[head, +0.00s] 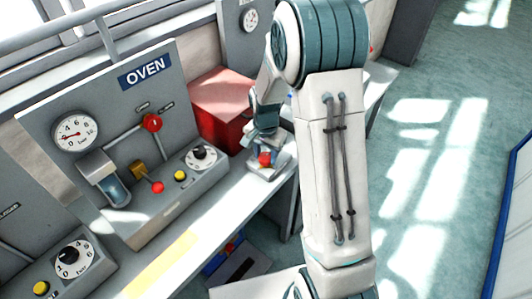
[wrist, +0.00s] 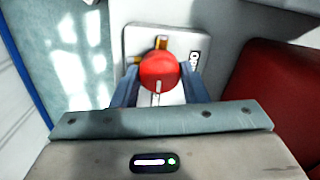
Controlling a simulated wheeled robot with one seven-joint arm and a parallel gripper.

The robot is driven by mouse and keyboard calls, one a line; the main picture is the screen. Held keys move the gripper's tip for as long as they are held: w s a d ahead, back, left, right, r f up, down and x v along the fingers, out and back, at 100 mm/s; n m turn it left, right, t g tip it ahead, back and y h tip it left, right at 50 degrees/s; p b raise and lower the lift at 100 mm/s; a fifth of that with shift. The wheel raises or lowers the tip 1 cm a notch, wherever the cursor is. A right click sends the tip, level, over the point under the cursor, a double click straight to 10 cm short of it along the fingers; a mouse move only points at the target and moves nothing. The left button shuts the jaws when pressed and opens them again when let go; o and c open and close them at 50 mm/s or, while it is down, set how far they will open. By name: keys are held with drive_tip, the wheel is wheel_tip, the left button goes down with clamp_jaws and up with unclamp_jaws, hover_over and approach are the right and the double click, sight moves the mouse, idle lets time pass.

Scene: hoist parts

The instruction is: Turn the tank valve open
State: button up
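The valve's round red knob (wrist: 158,72) sits on a pale plate with rounded corners (wrist: 143,36) in the wrist view. A white mark runs along the knob's near side, and brass-coloured parts show behind it. The plate carries a small dark label, partly legible, at the right. My gripper (wrist: 160,78) has one blue finger on each side of the knob, and both fingers appear to press against it. In the head view the red knob (head: 264,159) shows just below my gripper (head: 265,138), on the small plate at the bench's far part.
A red box (head: 219,105) stands close to the left of the valve; it fills the wrist view's right side (wrist: 275,100). The grey OVEN panel (head: 110,130) with gauge, levers and knobs stands further left. Open floor (head: 430,160) lies to the right.

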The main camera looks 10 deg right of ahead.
drive_tip(key=c, duration=0.4)
drive_tip(key=shift+o, duration=0.2)
drive_tip(key=n+b, duration=0.1)
drive_tip(key=n, duration=0.2)
drive_tip(key=shift+n+b, duration=0.3)
drive_tip(key=shift+b, duration=0.05)
drive_tip(key=n+b, duration=0.1)
drive_tip(key=n, duration=0.3)
drive_tip(key=shift+n, duration=0.3)
drive_tip(key=n, duration=0.5)
drive_tip(key=shift+w+r, duration=0.1)
drive_tip(key=shift+n, duration=2.4)
